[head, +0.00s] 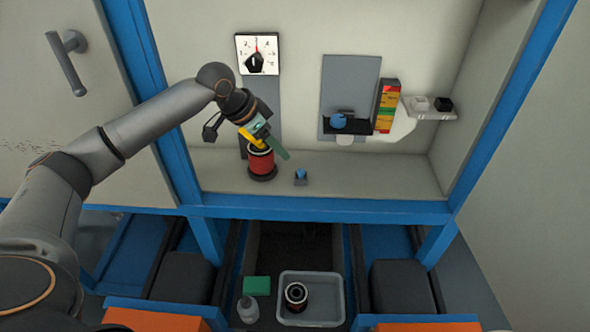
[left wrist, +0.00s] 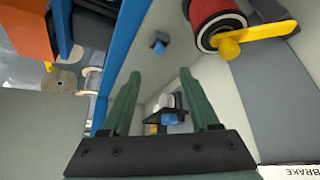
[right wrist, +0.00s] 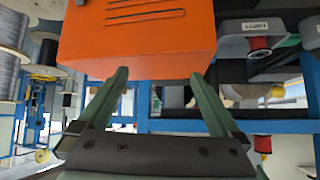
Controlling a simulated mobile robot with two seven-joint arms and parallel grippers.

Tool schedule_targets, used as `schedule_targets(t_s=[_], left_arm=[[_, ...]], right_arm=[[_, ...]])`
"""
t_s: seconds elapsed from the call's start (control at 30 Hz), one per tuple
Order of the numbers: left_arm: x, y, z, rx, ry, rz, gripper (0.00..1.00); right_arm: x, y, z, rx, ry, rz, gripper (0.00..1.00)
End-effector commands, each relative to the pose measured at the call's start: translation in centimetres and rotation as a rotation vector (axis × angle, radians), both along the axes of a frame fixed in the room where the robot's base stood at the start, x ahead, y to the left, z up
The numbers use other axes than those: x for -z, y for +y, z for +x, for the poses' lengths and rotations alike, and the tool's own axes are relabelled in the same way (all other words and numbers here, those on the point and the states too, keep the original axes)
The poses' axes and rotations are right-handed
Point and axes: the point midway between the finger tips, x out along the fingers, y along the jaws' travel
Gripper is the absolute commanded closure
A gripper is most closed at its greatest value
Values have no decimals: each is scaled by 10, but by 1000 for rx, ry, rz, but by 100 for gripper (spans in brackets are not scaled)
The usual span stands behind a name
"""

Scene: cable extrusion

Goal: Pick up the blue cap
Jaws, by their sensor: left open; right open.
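Two blue pieces show, and I cannot tell for sure which is the cap. A small blue piece (head: 300,174) sits in a dark holder on the cabinet ledge; it also shows in the left wrist view (left wrist: 159,44). A rounder blue piece (head: 338,120) is at the black shelf on the back wall, also in the left wrist view (left wrist: 170,119). My left gripper (head: 279,150) is open and empty, beside the red spool and apart from both blue pieces. My right gripper (right wrist: 158,78) is open and empty, before an orange box; the head view does not show it.
A red spool (head: 262,162) with a yellow arm (head: 251,138) stands close to my left gripper. A dial (head: 257,54), coloured boxes (head: 387,106) and a white shelf (head: 430,114) are on the back wall. The orange box (right wrist: 135,35) fills the right wrist view's top.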

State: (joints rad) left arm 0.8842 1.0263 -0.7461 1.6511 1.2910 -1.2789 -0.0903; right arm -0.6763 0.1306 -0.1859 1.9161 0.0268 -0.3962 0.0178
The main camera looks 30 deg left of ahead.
Motion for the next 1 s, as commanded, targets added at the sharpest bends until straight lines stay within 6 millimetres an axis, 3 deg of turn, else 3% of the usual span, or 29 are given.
schedule_targets(t_s=[0.1,0.4,1.0], left_arm=[[6,-1,4,-2,5,-1,39],[51,-15,26,-2,4,-2,39],[104,-32,54,-1,0,0,39]], right_arm=[[1,0,0,0,1,0,0],[5,0,-1,-1,7,-1,0],[6,3,0,-6,6,3,0]])
